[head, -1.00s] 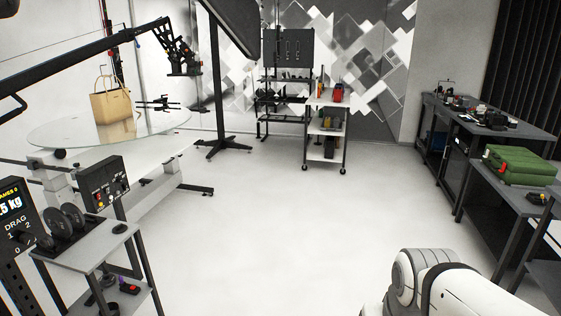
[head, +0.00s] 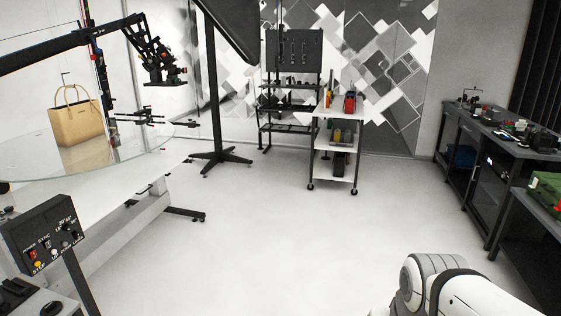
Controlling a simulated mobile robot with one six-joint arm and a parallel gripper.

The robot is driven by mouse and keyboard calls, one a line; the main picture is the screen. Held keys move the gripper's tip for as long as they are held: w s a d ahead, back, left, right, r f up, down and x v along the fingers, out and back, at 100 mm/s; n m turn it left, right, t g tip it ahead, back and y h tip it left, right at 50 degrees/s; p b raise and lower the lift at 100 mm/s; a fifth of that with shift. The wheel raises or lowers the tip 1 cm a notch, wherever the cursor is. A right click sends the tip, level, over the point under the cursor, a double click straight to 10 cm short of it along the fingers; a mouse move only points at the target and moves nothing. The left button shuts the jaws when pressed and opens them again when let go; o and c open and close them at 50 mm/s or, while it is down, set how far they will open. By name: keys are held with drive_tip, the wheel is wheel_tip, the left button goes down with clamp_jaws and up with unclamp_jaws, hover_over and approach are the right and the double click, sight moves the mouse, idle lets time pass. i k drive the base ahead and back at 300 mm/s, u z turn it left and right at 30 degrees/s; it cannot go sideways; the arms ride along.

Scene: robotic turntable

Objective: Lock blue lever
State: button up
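I cannot make out a blue lever anywhere in the head view. A glass turntable (head: 30,160) stands at the left with a tan handbag (head: 77,122) upright on it. A black camera crane (head: 150,55) with a rig at its end reaches over the turntable from the left. A control box (head: 43,233) with small switches and knobs stands on a post at the lower left. My gripper is not in view; only a white part of my arm shows at the bottom right.
A wheeled white shelf cart (head: 335,112) and a black rack (head: 290,85) stand at the back. A black stand (head: 214,110) is left of them. Dark workbenches (head: 480,140) line the right, with a green case (head: 546,190). The middle floor is clear.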

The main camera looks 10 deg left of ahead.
sight(89, 36)
drive_tip(key=u, duration=0.15)
drive_tip(key=i, duration=0.1)
drive_tip(key=u, duration=3.05)
drive_tip(key=i, duration=0.95)
drive_tip(key=z, duration=2.1)
drive_tip(key=i, duration=1)
drive_tip(key=u, duration=0.1)
